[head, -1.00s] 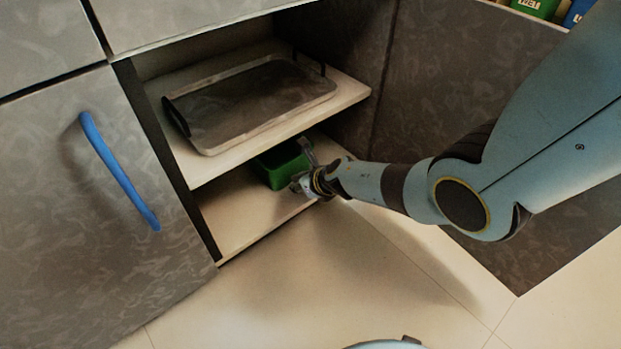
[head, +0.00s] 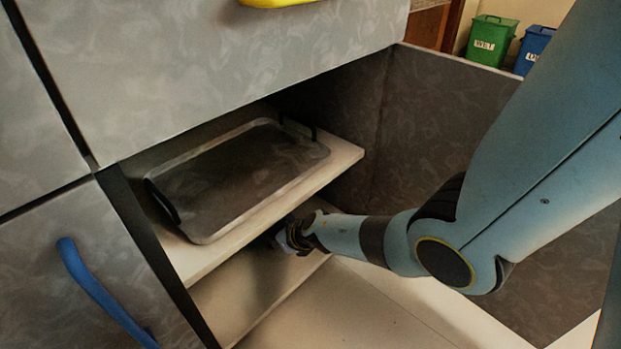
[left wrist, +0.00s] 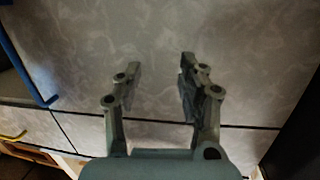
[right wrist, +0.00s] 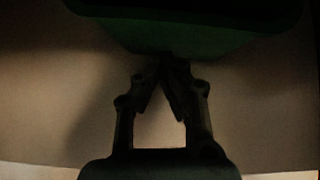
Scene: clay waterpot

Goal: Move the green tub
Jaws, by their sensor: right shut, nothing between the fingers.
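The green tub (right wrist: 185,32) shows as a dark green shape at the top of the right wrist view, inside the lower compartment. In the head view now the tub cannot be seen; the shelf and my arm cover that area. My right gripper (right wrist: 163,65) is shut and empty, its fingertips together at the tub's near side. I cannot tell whether they touch it. In the head view this gripper (head: 285,237) reaches in under the upper shelf. My left gripper (left wrist: 160,66) is open and empty in front of a grey cabinet face, outside the head view.
A metal tray (head: 240,172) with dark handles lies on the upper shelf (head: 335,166), just above my right gripper. A blue door handle (head: 95,290) is at left, a yellow handle (head: 275,2) at top. Green (head: 490,40) and blue (head: 535,45) bins stand at the back right.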

